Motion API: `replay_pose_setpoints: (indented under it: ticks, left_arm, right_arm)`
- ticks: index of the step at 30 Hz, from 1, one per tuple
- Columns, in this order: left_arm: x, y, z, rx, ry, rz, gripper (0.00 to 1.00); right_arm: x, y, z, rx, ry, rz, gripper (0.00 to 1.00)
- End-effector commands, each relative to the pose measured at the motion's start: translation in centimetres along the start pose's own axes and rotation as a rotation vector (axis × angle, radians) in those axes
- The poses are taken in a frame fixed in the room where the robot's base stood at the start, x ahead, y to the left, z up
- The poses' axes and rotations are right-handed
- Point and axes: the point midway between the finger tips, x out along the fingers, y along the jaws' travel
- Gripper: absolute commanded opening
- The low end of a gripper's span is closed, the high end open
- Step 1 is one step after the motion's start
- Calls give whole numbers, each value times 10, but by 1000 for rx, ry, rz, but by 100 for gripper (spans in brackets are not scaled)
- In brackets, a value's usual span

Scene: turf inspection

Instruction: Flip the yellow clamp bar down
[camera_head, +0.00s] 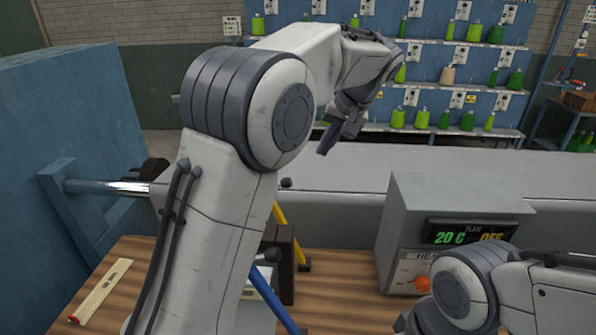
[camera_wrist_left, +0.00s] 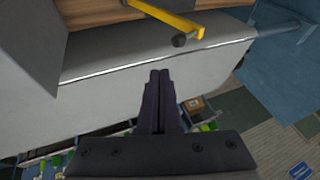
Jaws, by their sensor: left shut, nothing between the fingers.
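The yellow clamp bar (camera_head: 289,236) shows in the head view, slanting up from a dark foot on the wooden bench, partly hidden behind my left arm. My left gripper (camera_head: 327,143) is raised beyond the bench in the head view, apart from the bar. In the left wrist view its dark fingers (camera_wrist_left: 158,78) are together and empty. My right arm is at the lower right; its gripper is out of view.
A blue bar (camera_head: 273,297) and dark block (camera_head: 282,263) are beside the yellow bar. A grey heater box with a display (camera_head: 455,215) stands right on the wooden bench (camera_head: 340,300). A blue frame with a metal rod (camera_head: 108,187) is left. Bottle shelves (camera_head: 450,80) stand behind.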

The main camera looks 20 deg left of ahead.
Motion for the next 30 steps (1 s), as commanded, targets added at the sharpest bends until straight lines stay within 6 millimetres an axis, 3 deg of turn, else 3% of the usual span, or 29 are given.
replay_pose_setpoints:
  ticks: [12,21,30]
  left_arm:
    - [85,-2,0,1,-6,-3,0]
    - [111,-24,7,0,-3,0,0]
    - [115,-26,8,0,-1,1,0]
  right_arm:
    - [-24,-2,-1,-2,0,0,50]
    - [-38,-3,-2,-5,0,0,50]
    - [-38,-3,-2,-5,0,0,50]
